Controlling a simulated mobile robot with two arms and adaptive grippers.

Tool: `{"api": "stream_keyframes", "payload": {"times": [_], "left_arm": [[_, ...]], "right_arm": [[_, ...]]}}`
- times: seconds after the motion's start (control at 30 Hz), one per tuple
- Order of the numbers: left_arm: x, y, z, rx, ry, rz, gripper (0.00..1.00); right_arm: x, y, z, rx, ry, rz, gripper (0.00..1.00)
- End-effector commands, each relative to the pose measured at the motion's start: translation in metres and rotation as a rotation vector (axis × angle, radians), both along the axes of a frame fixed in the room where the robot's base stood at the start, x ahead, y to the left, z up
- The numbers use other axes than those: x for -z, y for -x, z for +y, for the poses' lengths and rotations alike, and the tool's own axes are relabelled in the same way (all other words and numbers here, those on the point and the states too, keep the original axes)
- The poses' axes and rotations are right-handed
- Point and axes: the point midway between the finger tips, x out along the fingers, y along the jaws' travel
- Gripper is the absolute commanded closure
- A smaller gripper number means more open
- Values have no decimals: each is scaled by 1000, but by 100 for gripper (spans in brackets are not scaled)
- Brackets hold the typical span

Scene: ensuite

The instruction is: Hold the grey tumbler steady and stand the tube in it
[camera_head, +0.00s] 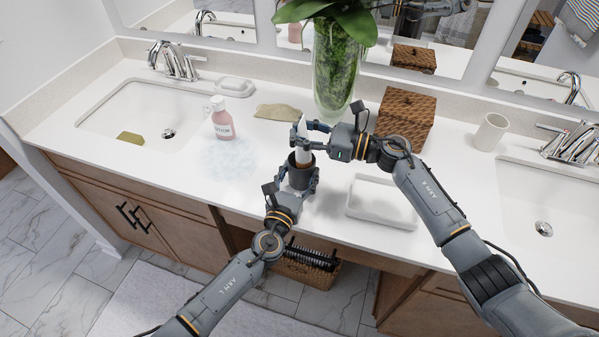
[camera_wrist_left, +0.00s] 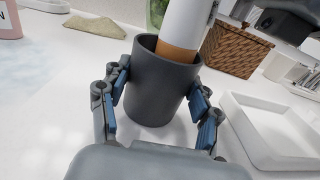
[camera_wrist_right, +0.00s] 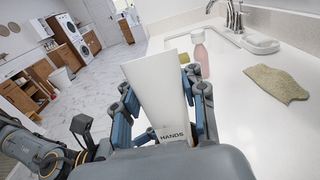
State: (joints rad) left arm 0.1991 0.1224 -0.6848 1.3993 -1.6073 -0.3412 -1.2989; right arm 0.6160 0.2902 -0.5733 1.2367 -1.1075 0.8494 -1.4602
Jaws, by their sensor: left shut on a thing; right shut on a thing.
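The dark grey tumbler (camera_wrist_left: 158,85) stands upright on the white counter, and it also shows in the head view (camera_head: 300,172). My left gripper (camera_wrist_left: 160,108) is shut around the tumbler's sides from the front. The white tube (camera_wrist_right: 160,92), printed "HANDS", is in my right gripper (camera_wrist_right: 166,105), which is shut on it. In the left wrist view the tube's orange-brown lower end (camera_wrist_left: 176,52) is inside the tumbler's mouth, slightly tilted. The tube's bottom is hidden by the tumbler wall, so I cannot tell whether it touches the floor of the tumbler.
A white tray (camera_head: 353,211) lies right of the tumbler. A woven box (camera_head: 405,118) and a glass vase (camera_head: 335,75) stand behind. A pink lotion bottle (camera_head: 222,122) and a green cloth (camera_head: 278,111) are to the left. A white cup (camera_head: 490,132) stands near the right sink.

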Motion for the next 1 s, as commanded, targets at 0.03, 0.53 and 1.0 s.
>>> {"api": "stream_keyframes", "payload": {"times": [0.03, 0.53, 1.0], "left_arm": [[1, 0, 0, 0, -1, 2, 76], [1, 0, 0, 0, -1, 2, 76], [1, 0, 0, 0, -1, 2, 76]], "right_arm": [[-1, 0, 0, 0, -1, -1, 64], [0, 1, -2, 0, 1, 0, 32], [1, 26, -82, 2, 1, 3, 32]]}}
